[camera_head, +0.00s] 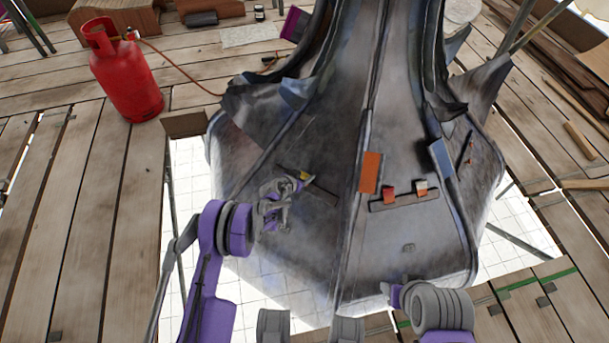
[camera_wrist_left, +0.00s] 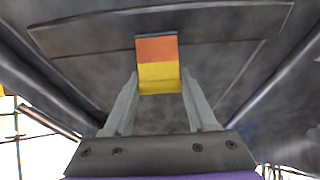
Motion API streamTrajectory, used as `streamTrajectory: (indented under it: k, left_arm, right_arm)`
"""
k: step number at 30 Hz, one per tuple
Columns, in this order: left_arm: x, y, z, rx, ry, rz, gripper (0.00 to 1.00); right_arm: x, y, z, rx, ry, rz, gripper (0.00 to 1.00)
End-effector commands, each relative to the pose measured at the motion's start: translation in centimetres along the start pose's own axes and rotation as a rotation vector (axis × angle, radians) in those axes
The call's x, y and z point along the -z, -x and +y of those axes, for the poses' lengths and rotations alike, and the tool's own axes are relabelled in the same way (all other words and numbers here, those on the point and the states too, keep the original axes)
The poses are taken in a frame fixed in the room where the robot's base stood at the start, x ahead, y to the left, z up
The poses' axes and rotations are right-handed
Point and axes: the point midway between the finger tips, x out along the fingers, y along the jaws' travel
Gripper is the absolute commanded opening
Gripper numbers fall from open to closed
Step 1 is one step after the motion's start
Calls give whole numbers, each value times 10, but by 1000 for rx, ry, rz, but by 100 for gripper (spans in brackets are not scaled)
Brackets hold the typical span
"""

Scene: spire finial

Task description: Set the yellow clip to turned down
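The yellow clip (camera_head: 304,175) sits on a dark strip (camera_head: 322,195) on the left sloping face of the grey spire. In the left wrist view the clip (camera_wrist_left: 158,78) has an orange upper part and a yellow lower part, which stands out toward the camera. My left gripper (camera_head: 291,186) is at the clip. Its two fingers (camera_wrist_left: 160,82) are apart, one on each side of the clip, very close to its edges; firm contact cannot be made out. My right arm's end (camera_head: 395,293) is low at the spire's front edge, its fingers not clearly visible.
An orange plate (camera_head: 370,172) is on the ridge right of the clip. A red gas bottle (camera_head: 124,75) with a hose stands on the planks at the left. Open gaps surround the spire.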

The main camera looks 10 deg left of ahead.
Motion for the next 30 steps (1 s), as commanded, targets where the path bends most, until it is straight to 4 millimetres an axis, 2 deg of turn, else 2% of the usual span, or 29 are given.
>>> streamTrajectory:
  k: [1,4,5,13,16,30]
  left_arm:
    - [0,0,0,0,0,1,67]
    - [0,0,0,0,0,0,85]
    - [0,0,0,0,0,0,86]
    - [0,1,0,0,-1,0,86]
    - [0,7,0,0,-1,0,86]
    - [1,92,-1,1,0,0,86]
  right_arm:
    - [0,0,0,0,0,0,50]
    - [0,0,0,0,0,0,50]
    - [0,0,0,0,0,0,50]
    - [0,0,0,0,0,0,50]
    - [0,2,0,0,0,0,50]
    - [4,19,0,0,0,3,50]
